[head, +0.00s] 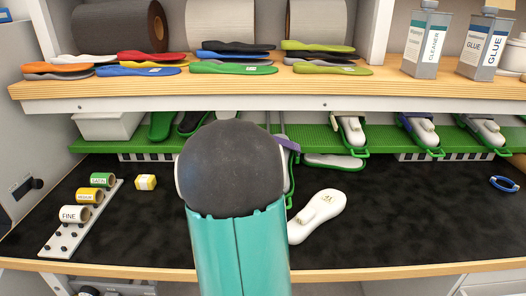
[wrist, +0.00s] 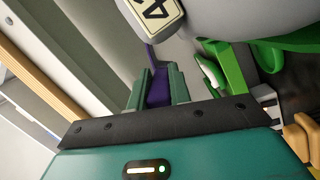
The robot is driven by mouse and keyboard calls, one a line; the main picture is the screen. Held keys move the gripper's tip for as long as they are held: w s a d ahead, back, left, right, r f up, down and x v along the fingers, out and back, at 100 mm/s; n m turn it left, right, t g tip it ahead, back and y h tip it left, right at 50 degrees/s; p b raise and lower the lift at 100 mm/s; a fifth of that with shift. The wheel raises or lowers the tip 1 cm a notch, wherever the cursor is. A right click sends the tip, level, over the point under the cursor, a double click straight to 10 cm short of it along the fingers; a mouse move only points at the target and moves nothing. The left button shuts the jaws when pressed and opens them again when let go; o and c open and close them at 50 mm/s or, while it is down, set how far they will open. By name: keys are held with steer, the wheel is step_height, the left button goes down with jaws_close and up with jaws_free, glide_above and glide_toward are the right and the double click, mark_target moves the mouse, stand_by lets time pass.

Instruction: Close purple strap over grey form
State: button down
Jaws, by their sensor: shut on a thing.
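In the wrist view my gripper (wrist: 158,88) is shut on the purple strap (wrist: 157,90), which runs up from between the green fingers toward the grey form. The grey form (wrist: 230,15) fills the upper right of the wrist view, with a numbered label (wrist: 152,12) at its left. In the head view my teal arm covers most of this form. Only a bit of the purple strap (head: 287,144) shows to the right of the arm's dark joint. The strap's far end and how it lies on the form are hidden.
A green shelf (head: 400,138) holds other forms, one with a purple strap (head: 418,125). A white insole form (head: 318,214) lies on the dark mat. The mat's right side is mostly clear.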

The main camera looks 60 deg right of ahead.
steer(key=shift+w+r, duration=0.1)
steer(key=c, duration=1.3)
jaws_free()
steer(key=shift+a, duration=0.15)
